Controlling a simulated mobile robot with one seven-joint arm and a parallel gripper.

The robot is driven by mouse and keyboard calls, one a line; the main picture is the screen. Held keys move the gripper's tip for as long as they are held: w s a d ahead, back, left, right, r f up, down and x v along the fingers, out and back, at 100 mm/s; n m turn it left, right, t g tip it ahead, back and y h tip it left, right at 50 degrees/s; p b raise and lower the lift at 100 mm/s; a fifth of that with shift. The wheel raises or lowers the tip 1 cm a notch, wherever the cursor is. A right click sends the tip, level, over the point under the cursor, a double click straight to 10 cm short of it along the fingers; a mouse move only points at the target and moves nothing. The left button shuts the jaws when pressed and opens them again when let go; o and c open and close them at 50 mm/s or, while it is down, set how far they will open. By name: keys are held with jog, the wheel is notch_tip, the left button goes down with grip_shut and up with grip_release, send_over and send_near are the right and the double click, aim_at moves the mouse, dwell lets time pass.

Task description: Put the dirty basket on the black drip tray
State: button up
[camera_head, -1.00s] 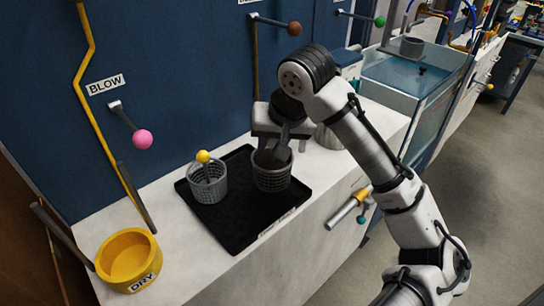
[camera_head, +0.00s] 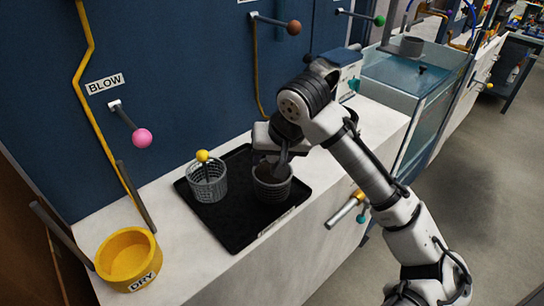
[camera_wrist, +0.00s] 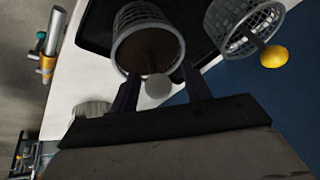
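The dirty basket (camera_head: 272,190), a grey mesh cup with brown inside, stands upright on the right part of the black drip tray (camera_head: 233,233). In the wrist view the basket (camera_wrist: 118,50) shows its rim and brown inside, with a pale grey ball knob (camera_wrist: 158,87) on its handle. My gripper (camera_head: 281,168) is over the basket, pointing down. In the wrist view its fingers (camera_wrist: 160,90) stand on both sides of the knob, with a gap on each side, so it is open. The finger tips are partly hidden by the basket in the head view.
A second grey basket with a yellow ball (camera_head: 208,187) stands on the tray's left part. A yellow DRY bowl (camera_head: 127,257) is at the front left of the white counter. A pink-knobbed lever (camera_head: 141,138) sticks out from the blue wall. A water tank (camera_head: 405,85) is at the right.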

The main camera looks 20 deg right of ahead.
jog(key=shift+r, duration=0.1)
jog(key=v, duration=1.2)
